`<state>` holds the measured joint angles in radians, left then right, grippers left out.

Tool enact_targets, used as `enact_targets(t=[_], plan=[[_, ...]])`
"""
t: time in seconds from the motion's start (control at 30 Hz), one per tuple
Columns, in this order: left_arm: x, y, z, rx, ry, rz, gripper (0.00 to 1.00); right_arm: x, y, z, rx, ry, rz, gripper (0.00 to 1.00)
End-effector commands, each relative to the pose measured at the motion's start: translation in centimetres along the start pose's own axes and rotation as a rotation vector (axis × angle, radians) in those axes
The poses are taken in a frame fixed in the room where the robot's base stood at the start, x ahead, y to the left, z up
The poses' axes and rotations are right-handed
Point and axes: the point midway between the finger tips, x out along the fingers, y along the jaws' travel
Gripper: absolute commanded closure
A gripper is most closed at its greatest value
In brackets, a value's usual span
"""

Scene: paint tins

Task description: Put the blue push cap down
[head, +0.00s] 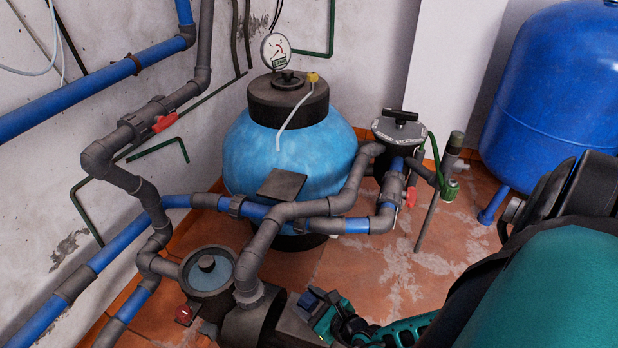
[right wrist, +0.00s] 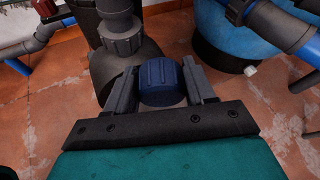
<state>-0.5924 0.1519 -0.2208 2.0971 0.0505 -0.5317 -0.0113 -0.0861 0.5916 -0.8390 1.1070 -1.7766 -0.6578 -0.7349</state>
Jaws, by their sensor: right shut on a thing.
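The blue push cap (right wrist: 161,84) is a short, ribbed, dark blue cylinder in the right wrist view. It sits between the two dark fingers of my right gripper (right wrist: 160,78), which is shut on it. In the head view my right gripper (head: 323,311) is low in the middle, beside the dark pump body (head: 255,322). My left gripper is not in view.
A light blue round tank (head: 290,150) with a pressure gauge (head: 276,50) stands behind. Grey and blue pipes (head: 300,210) cross in front of it. A clear-lidded strainer (head: 208,270) adjoins the pump. A large blue vessel (head: 555,95) stands at right. Tiled floor (head: 385,270) is open between.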

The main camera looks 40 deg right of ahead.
Motion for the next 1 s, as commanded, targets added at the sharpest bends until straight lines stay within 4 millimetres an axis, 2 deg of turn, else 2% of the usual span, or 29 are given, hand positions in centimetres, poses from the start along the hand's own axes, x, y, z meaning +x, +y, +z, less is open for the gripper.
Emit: enact_targets(t=[0.03,0.17,0.43,0.6,0.9,0.93,1.0], plan=[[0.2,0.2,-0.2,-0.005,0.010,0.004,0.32,0.3,0.2,-0.7,-0.001,-0.001,-0.001,0.80],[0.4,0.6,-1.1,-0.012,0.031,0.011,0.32,0.6,0.3,-1.4,0.000,-0.001,-0.001,0.80],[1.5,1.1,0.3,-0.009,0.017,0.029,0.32,2.0,1.1,-4.7,0.000,0.000,-0.001,0.80],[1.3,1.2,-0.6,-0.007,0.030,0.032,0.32,2.0,1.1,-4.8,0.000,-0.001,-0.001,0.80],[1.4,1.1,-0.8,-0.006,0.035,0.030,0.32,2.2,1.1,-5.1,0.000,-0.001,-0.001,0.80],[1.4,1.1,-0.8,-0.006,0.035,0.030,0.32,2.1,1.1,-5.1,0.000,0.000,-0.001,0.43],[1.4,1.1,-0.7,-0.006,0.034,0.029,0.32,2.1,1.1,-5.1,0.000,0.000,-0.001,0.37]])
